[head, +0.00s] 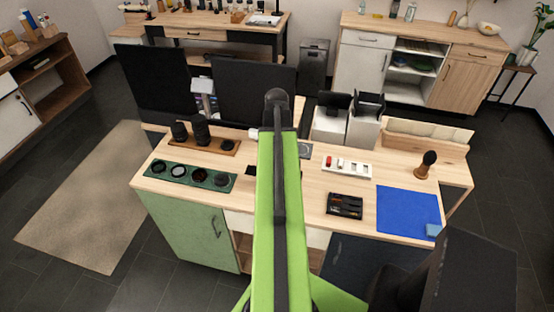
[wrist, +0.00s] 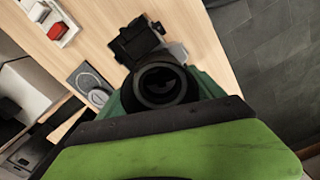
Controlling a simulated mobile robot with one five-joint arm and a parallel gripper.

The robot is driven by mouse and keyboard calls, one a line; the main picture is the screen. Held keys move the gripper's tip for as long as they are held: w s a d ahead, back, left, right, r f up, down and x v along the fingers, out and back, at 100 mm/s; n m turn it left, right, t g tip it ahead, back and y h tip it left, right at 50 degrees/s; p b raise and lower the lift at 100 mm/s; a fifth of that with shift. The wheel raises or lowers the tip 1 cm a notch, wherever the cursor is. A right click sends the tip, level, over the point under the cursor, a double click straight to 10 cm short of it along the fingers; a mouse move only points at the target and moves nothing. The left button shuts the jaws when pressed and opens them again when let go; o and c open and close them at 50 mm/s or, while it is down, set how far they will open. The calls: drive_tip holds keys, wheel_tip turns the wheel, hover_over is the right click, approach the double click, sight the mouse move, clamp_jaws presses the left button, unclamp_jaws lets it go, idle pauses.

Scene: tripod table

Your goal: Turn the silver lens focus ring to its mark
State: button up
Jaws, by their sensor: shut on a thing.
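The dark round front of a lens (wrist: 160,86) faces the camera in the middle of the wrist view. A black piece of equipment (wrist: 138,42) shows just beyond it, beside a small grey patch. My gripper (wrist: 160,98) is shut at the lens; its green and black body fills the bottom of the wrist view and covers the grip. The silver focus ring and its mark cannot be made out. In the head view, my green arm hides the gripper and most of the equipment in front of it.
The wooden table holds a green tray (head: 149,171) with round filters, dark lenses (head: 201,132), a white tray (head: 346,167), a black tray (head: 345,205), a blue mat (head: 402,211) and a brush (head: 426,164). Two monitors (head: 254,94) stand behind. Bare wood shows between the trays.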

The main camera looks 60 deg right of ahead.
drive_tip(key=shift+n, duration=2.4)
drive_tip(key=shift+c, duration=0.3)
drive_tip(key=shift+o, duration=0.2)
drive_tip(key=shift+n, duration=1.2)
drive_tip(key=shift+n, duration=1.2)
drive_tip(key=shift+n, duration=1.2)
drive_tip(key=shift+n, duration=1.2)
drive_tip(key=shift+c, duration=0.2)
